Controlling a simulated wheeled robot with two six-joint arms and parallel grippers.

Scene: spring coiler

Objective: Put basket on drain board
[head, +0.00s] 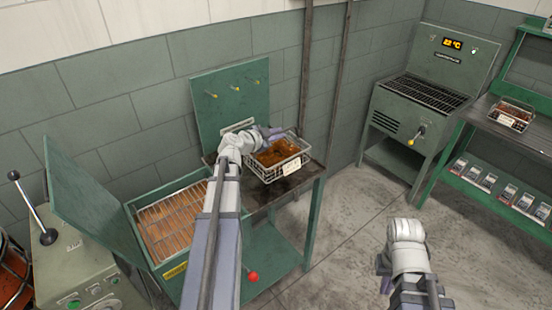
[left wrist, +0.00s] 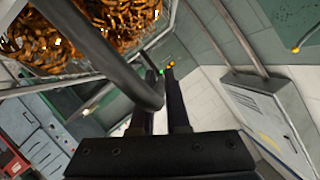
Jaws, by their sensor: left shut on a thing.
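A wire basket (head: 284,164) of brown coiled springs, with a white tag on its front, is at the dark-topped green stand (head: 305,187) below a pegged back panel. I cannot tell whether it rests on the top or hangs just above it. My left gripper (head: 271,135) is at the basket's back left. In the left wrist view, my left gripper (left wrist: 167,98) is shut on the basket's dark handle bar (left wrist: 105,52), with the springs (left wrist: 75,35) at upper left. My right gripper (head: 384,268) is over the floor, away from the basket; its jaw opening is unclear. No surface is legibly labelled drain board.
Left of the stand is an open green tank (head: 128,210) with a wire rack (head: 172,222) inside and a raised lid (head: 90,205). A lever machine stands at far left. An oven (head: 425,95) and a shelf with another basket (head: 513,117) stand right. The middle floor is clear.

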